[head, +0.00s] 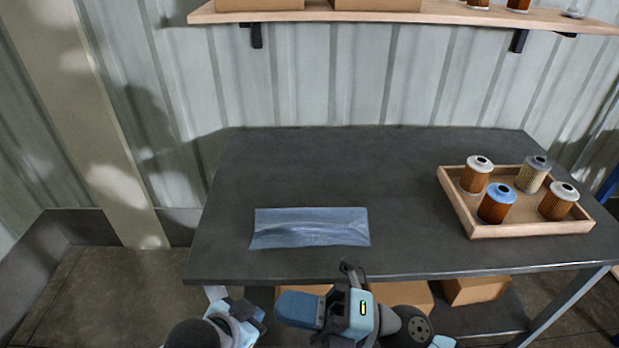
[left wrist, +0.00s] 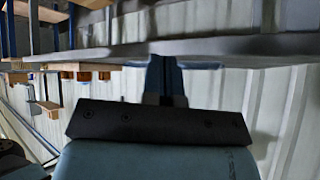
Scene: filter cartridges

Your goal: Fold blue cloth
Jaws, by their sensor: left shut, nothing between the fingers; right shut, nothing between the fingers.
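The blue cloth (head: 310,227) lies on the dark table (head: 330,160), left of centre near the front edge. It looks spread in a wide rectangle with wrinkles along its middle. In the left wrist view, which is upside down, my left gripper (left wrist: 166,72) is shut and empty, pointing at the table edge, with a thin blue strip behind its tips. In the head view my left arm is at the bottom left, its fingertips unclear. My right gripper (head: 350,268) is shut and empty at the table's front edge, just below the cloth's right end.
A wooden tray (head: 462,205) with several filter cartridges, one blue-topped (head: 497,203), stands on the table's right. A wall shelf (head: 460,13) carries boxes and cartridges. Cardboard boxes (head: 478,290) sit under the table. The tabletop behind and left of the cloth is clear.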

